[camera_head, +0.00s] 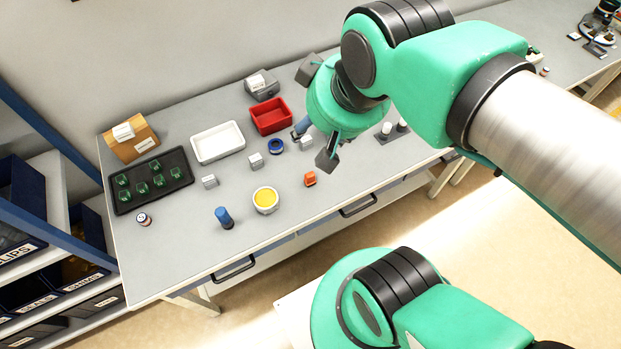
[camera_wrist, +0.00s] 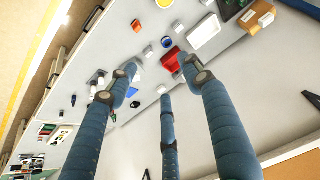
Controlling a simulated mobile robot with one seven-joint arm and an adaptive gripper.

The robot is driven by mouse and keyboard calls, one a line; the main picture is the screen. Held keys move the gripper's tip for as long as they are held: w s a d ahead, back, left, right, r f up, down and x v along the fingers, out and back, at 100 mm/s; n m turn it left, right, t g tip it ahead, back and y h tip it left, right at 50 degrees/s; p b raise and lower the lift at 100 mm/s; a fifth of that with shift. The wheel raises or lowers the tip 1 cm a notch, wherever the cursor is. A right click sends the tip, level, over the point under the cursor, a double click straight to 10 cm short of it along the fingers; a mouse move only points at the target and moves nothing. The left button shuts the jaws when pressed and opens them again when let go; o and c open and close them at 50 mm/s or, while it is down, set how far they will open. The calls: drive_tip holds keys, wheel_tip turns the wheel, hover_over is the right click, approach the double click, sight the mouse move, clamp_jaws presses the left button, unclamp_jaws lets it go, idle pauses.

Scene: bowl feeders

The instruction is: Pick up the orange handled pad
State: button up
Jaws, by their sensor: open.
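The orange handled pad (camera_head: 310,179) is a small orange block standing on the grey table near its front edge, right of the bowl with yellow contents. In the wrist view a small orange thing (camera_wrist: 135,23), likely the same pad, lies near the top, beyond the fingers. My gripper (camera_head: 312,118) is above the table, up and behind the pad in the head view, and apart from it. In the wrist view my gripper (camera_wrist: 160,82) has its blue fingers spread wide with nothing between them. The pad's handle shape is too small to make out.
A white bowl with yellow contents (camera_head: 265,209) and a blue cylinder (camera_head: 224,217) stand left of the pad. Behind are a red bin (camera_head: 271,117), a white tray (camera_head: 217,142), a blue ring (camera_head: 276,145) and small grey blocks. A black tray (camera_head: 122,207) holds several green pieces.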

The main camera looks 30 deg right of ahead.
drive_tip(key=g+p, duration=0.1)
drive_tip(key=g, duration=0.5)
hover_over(310, 174)
wheel_tip(310, 174, down, 28)
drive_tip(key=f, duration=0.1)
drive_tip(key=shift+s+f, duration=0.1)
drive_tip(key=shift+f, duration=0.05)
wheel_tip(310, 174, down, 8)
drive_tip(key=shift+r+b, duration=0.1)
drive_tip(key=shift+b, duration=0.6)
drive_tip(key=shift+f, duration=0.4)
drive_tip(key=shift+f, duration=0.15)
